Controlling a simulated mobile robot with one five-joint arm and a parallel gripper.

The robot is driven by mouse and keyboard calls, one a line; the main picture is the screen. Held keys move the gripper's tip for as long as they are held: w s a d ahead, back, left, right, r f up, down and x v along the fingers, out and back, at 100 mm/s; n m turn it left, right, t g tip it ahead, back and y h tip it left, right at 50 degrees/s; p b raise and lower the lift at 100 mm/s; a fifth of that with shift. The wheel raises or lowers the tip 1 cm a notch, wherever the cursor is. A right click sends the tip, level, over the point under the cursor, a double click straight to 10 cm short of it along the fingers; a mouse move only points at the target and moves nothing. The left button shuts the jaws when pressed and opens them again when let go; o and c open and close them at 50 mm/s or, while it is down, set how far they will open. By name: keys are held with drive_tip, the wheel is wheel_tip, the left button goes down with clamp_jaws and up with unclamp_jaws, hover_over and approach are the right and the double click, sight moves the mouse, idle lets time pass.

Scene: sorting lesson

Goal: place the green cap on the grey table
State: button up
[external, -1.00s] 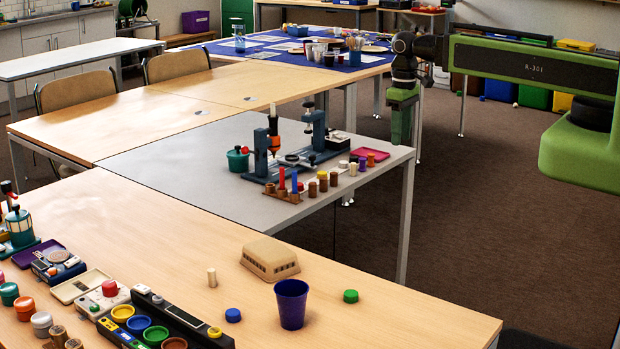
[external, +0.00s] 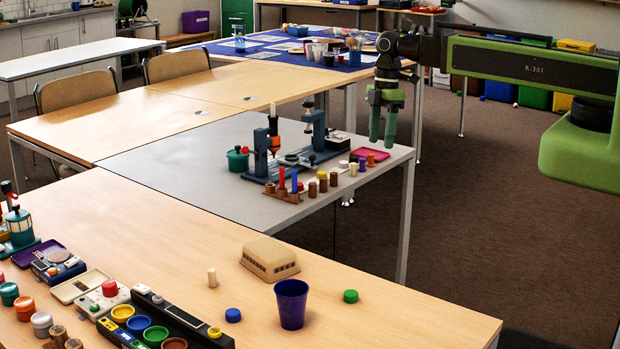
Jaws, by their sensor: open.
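The green cap (external: 350,296) lies on the near wooden table, to the right of a dark blue cup and apart from it. The grey table (external: 172,170) stands behind the wooden table, with its left part bare. My gripper (external: 381,142) hangs pointing down by the right edge of the grey table, higher in the picture than the cap and well away from it. Its two green fingers are apart, with nothing between them.
A dark press (external: 315,135) and a rack of pegs (external: 283,194) occupy the grey table's right part.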

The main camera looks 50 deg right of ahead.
drive_tip(key=s+a+n, duration=0.1)
drive_tip(key=a+n, duration=0.6)
drive_tip(key=a, duration=0.9)
drive_tip(key=n+g, duration=0.2)
drive_tip(key=n, duration=0.5)
approach(351, 293)
drive_tip(key=shift+y, duration=0.3)
drive_tip(key=b+x, duration=0.3)
drive_tip(key=b, duration=0.3)
drive_tip(key=b+x, duration=0.2)
drive_tip(key=b, duration=0.4)
drive_tip(key=b+x, duration=0.3)
drive_tip(key=b, duration=0.2)
drive_tip(key=shift+d+f+b, duration=0.25)
drive_tip(key=shift+f+b, duration=0.1)
drive_tip(key=shift+b, duration=0.05)
drive_tip(key=shift+r, duration=0.2)
clamp_jaws()
